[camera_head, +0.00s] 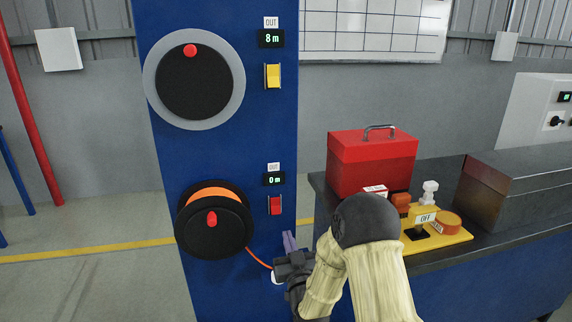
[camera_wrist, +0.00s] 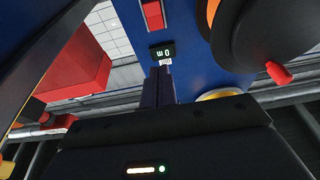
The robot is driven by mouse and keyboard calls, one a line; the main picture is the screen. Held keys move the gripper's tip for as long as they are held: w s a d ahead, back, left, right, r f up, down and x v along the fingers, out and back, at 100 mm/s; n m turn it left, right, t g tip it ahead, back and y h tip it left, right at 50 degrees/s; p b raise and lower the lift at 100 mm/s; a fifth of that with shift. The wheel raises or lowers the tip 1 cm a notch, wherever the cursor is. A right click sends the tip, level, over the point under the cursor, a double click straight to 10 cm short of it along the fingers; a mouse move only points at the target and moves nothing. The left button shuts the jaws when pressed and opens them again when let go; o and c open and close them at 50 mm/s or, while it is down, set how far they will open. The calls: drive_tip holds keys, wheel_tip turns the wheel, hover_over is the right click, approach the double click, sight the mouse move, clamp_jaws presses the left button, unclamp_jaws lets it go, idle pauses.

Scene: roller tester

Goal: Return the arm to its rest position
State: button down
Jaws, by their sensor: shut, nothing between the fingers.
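My arm reaches from the bottom of the head view toward the blue panel (camera_head: 222,150). My gripper (camera_head: 289,240) is near the lower right part of that panel, below the red switch (camera_head: 275,205). In the wrist view the two fingers of my gripper (camera_wrist: 158,84) are together with nothing between them. They point toward the "0 m" display (camera_wrist: 163,51). The lower reel (camera_head: 212,220) has an orange line (camera_head: 258,258) that runs down to a pale fitting partly hidden by my gripper. I cannot tell whether my gripper touches the panel.
The upper reel (camera_head: 194,80) has an "8 m" display (camera_head: 271,39) and a yellow switch (camera_head: 273,76) beside it. To the right, a dark bench (camera_head: 455,262) carries a red toolbox (camera_head: 371,163), a grey case (camera_head: 518,185) and a yellow tray (camera_head: 457,238), close to my arm. Floor at left is clear.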

drive_tip(key=s+d+f+m+g+h, duration=0.1)
drive_tip(key=s+d+f+g+h, duration=0.3)
drive_tip(key=s+d+g, duration=0.6)
drive_tip(key=s+d+m+g+h, duration=0.15)
drive_tip(key=s+g, duration=0.25)
drive_tip(key=s, duration=0.5)
drive_tip(key=s+d+m+g+y, duration=0.1)
drive_tip(key=s+d+g, duration=0.25)
drive_tip(key=s, duration=0.45)
wheel_tip(320, 180, up, 25)
drive_tip(key=p, duration=2.5)
drive_tip(key=shift+w+a+p, duration=0.15)
drive_tip(key=shift+a+p, duration=0.1)
drive_tip(key=shift+p, duration=0.05)
drive_tip(key=shift+f+n+h, duration=0.15)
drive_tip(key=shift+n+h, duration=0.1)
